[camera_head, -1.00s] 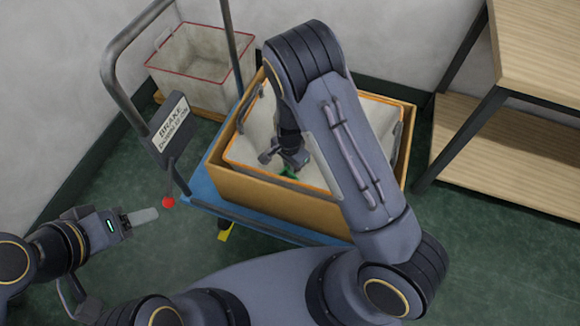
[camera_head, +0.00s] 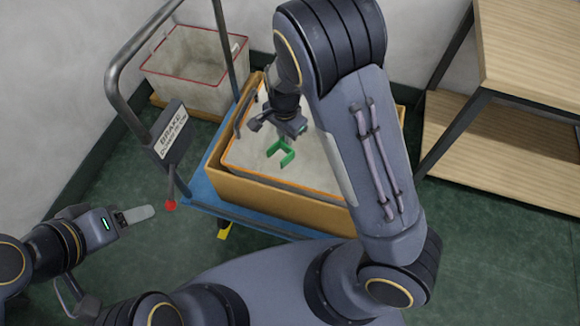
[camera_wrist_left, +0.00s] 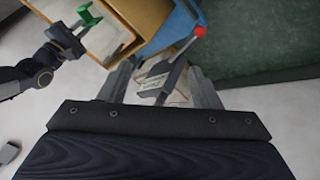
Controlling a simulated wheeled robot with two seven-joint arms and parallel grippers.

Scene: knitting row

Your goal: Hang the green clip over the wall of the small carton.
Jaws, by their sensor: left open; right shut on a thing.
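The green clip (camera_head: 282,154) hangs below my right gripper (camera_head: 290,131), which is shut on its upper part. The clip has a squared hook shape with its prongs downward. In the head view it appears over the pale inside of an orange-rimmed bin (camera_head: 270,178), inside the ochre carton (camera_head: 268,196) on the blue trolley. The clip also shows in the left wrist view (camera_wrist_left: 87,17), apart from the walls. I cannot tell which container is the small carton. My left gripper (camera_head: 138,215) is open and empty, left of the trolley. My right arm hides the carton's right part.
The blue trolley (camera_head: 205,187) has a grey push handle (camera_head: 118,98), a brake sign (camera_head: 171,135) and a red-knobbed lever (camera_head: 171,205). A red-rimmed basket (camera_head: 195,68) stands behind. A wooden shelf (camera_head: 505,150) is at the right. Green floor is open at the front right.

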